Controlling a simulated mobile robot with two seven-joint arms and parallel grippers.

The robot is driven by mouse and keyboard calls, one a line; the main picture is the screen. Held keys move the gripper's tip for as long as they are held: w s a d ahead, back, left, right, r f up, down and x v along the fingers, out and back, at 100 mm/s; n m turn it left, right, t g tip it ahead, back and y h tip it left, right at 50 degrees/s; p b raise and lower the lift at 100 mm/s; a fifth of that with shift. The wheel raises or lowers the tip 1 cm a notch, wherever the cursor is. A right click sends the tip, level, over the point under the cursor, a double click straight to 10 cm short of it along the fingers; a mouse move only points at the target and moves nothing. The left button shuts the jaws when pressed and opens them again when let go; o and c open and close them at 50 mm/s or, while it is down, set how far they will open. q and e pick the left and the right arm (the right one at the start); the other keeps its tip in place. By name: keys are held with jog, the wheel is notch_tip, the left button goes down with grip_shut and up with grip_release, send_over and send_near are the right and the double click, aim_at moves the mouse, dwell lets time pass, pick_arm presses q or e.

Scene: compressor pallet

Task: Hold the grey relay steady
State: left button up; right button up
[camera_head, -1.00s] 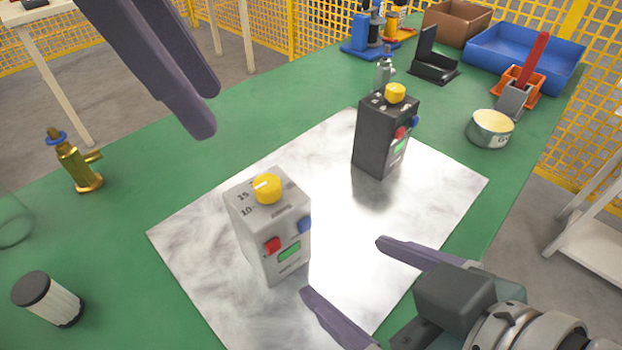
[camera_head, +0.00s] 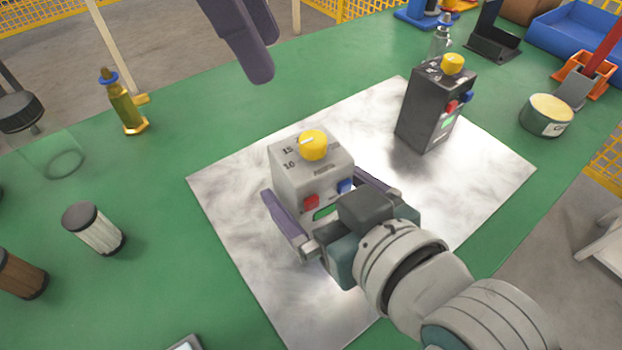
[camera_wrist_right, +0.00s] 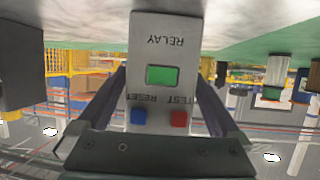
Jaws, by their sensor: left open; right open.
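The grey relay (camera_head: 310,178), with a yellow dial on top and red and blue buttons and a green screen in front, stands upright on the pale marbled mat (camera_head: 235,205). My right gripper (camera_head: 315,185) is open, with one finger on each side of the relay. In the right wrist view the relay's front (camera_wrist_right: 165,45), upside down, sits between both fingers. I cannot tell whether they touch it. My left gripper (camera_head: 263,60) hangs open and empty above the green table, behind the relay.
A black relay (camera_head: 435,108) stands on the mat at the back right. A round tin (camera_head: 546,117) is right of it. The mat's left part is clear.

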jog(key=shift+w+a+f, duration=0.1)
jog(key=shift+w+a, duration=0.05)
jog(key=shift+w, duration=0.05)
jog(key=shift+c, duration=0.4)
